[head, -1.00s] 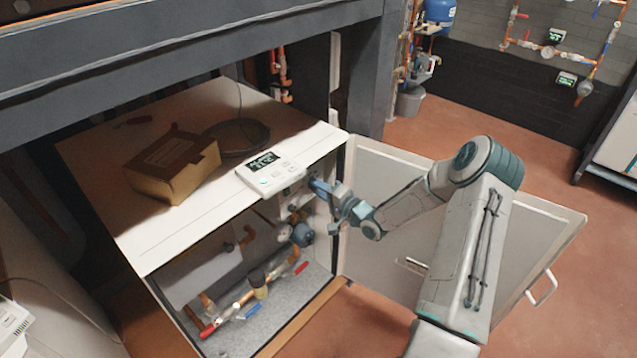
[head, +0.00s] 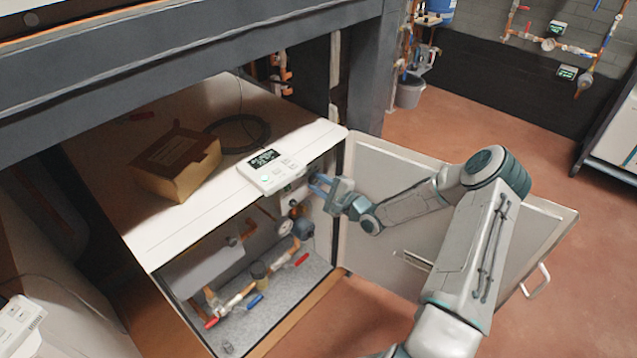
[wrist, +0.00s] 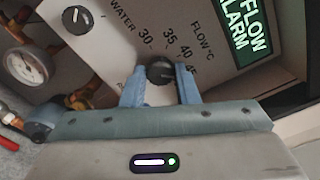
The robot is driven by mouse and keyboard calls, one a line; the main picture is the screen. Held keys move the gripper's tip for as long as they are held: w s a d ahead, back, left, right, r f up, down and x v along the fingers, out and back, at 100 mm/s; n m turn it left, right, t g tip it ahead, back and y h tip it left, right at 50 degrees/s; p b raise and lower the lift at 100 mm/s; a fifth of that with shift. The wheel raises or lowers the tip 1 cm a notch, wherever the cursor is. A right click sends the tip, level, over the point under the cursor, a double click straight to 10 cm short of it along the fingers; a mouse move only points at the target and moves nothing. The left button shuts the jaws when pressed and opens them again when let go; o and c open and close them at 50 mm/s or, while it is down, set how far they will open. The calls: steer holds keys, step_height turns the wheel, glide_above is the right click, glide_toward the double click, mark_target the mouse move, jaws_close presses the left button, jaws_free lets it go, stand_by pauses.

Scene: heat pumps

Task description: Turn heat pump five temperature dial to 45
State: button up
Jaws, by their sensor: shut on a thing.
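The temperature dial (wrist: 159,71) is a small black round knob on the pale panel (wrist: 118,58). Around it are the numbers 30, 35, 40 and 45 with the label FLOW °C. My gripper (wrist: 160,86) has its blue fingers on either side of the knob and is shut on it. The knob's pointer cannot be made out clearly. In the head view, my gripper (head: 319,187) reaches into the upper right of the open heat pump cabinet (head: 190,232), and the dial is hidden there.
The cabinet door (head: 395,180) stands open behind my arm. A white control unit (head: 272,172) and a cardboard box (head: 177,163) sit on top. In the wrist view, a second black knob (wrist: 77,19), a gauge (wrist: 25,66) and a lit FLOW ALARM sign (wrist: 243,35) are nearby.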

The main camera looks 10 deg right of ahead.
stand_by(0.5)
steer(key=o, duration=1)
steer(key=shift+c, duration=0.2)
steer(key=shift+s+d, duration=0.1)
steer(key=p+v, duration=0.1)
steer(key=v, duration=1.2)
steer(key=shift+s+d, duration=0.2)
steer(key=shift+s, duration=0.05)
